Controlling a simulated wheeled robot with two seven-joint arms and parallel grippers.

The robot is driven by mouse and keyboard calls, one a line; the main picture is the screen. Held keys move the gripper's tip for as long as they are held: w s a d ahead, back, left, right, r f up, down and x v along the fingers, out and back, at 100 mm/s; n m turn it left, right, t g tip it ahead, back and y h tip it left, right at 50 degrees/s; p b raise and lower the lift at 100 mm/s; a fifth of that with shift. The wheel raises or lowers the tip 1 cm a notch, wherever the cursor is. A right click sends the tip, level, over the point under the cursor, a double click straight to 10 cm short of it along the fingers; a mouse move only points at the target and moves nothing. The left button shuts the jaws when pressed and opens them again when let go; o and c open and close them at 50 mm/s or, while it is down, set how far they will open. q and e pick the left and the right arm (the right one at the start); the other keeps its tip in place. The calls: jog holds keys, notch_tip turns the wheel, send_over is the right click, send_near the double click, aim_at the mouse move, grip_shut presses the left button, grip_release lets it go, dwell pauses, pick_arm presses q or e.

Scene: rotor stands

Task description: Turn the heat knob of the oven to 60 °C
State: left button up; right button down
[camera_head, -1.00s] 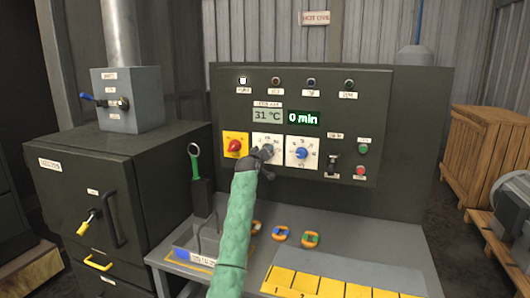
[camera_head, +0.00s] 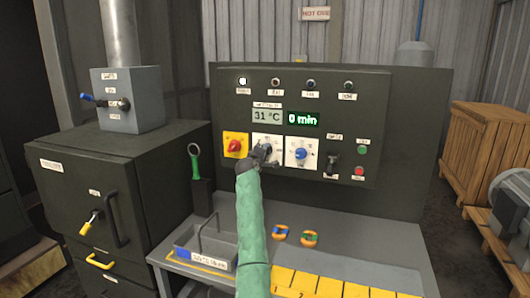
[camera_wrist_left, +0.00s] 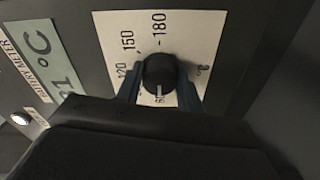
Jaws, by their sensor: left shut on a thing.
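The heat knob (camera_wrist_left: 160,70) is round and black in the wrist view, on a white dial plate (camera_wrist_left: 184,30) with the marks 120, 150 and 180. A pale line shows at the knob's lower edge, near a number that is partly hidden. My left gripper (camera_wrist_left: 160,78) has its blue fingers on either side of the knob, shut on it. In the head view, the gripper (camera_head: 263,154) covers most of the knob in front of the white plate (camera_head: 267,140). The display (camera_head: 267,115) reads 31 °C. My right gripper is not in view.
A red knob on a yellow plate (camera_head: 236,145) is left of the dial, and a blue knob (camera_head: 302,153) is right of it. The timer (camera_head: 304,118) reads 0 min. A tray, two ring-shaped parts (camera_head: 280,232) and yellow numbered slots (camera_head: 330,284) lie on the bench below.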

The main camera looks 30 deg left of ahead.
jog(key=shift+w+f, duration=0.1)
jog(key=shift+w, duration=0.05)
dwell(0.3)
pick_arm(q)
jog(key=o, duration=1)
jog(key=shift+f, duration=0.1)
jog(key=b+v, duration=0.2)
jog(key=v, duration=0.5)
jog(key=shift+s+b, duration=0.35)
jog(key=shift+s, duration=0.05)
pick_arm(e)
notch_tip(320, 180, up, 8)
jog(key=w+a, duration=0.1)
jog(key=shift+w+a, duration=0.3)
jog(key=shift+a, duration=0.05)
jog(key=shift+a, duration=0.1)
